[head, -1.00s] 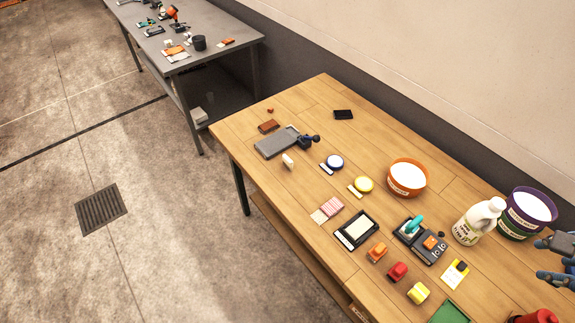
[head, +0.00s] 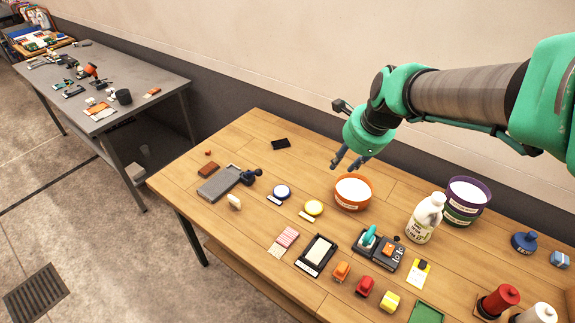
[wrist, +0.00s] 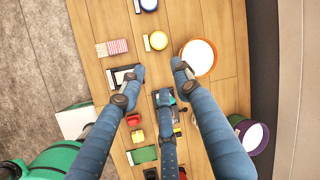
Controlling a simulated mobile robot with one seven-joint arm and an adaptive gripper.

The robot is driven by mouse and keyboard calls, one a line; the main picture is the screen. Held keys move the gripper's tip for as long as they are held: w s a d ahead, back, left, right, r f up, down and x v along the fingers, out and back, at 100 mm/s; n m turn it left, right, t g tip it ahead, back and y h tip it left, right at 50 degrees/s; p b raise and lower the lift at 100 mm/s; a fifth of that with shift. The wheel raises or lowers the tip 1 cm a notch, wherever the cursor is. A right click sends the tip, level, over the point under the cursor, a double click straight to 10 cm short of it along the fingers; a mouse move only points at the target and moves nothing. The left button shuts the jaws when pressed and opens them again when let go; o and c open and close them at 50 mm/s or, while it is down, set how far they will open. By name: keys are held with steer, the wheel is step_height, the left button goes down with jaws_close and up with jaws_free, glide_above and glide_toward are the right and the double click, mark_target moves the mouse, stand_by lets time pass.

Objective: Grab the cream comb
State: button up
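A small cream piece (head: 234,202), which looks like the cream comb, stands on the wooden table near its left edge, just in front of a grey slab (head: 217,184). Its teeth are too small to make out. It does not show in the wrist view. My gripper (head: 350,162) is in the air over the back of the table, to the right of the cream piece and well apart from it.
An orange tub (head: 352,193) stands below my gripper, with a white jug (head: 426,218) and purple tub (head: 467,195) to its right. Blue (head: 282,191) and yellow (head: 313,208) round tins lie between the cream piece and the orange tub.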

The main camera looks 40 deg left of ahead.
steer(key=s+a+f+m+g, duration=0.1)
steer(key=s+a+f+m, duration=0.1)
steer(key=a+f, duration=0.5)
steer(key=s+a+f+m, duration=0.1)
steer(key=s+a+f, duration=0.15)
steer(key=a, duration=0.85)
steer(key=m+g+b, duration=0.1)
steer(key=m, duration=0.3)
glide_toward(233, 200)
steer(key=r, duration=0.2)
steer(key=shift+w+d+f, duration=0.2)
steer(key=shift+w+d, duration=0.05)
steer(key=shift+d, duration=0.15)
steer(key=shift+b+x, duration=1.1)
steer(key=shift+x, duration=3.2)
steer(key=shift+s+a, duration=0.1)
steer(key=shift+s, duration=0.05)
steer(key=shift+b+x, duration=1)
steer(key=shift+x, duration=1.55)
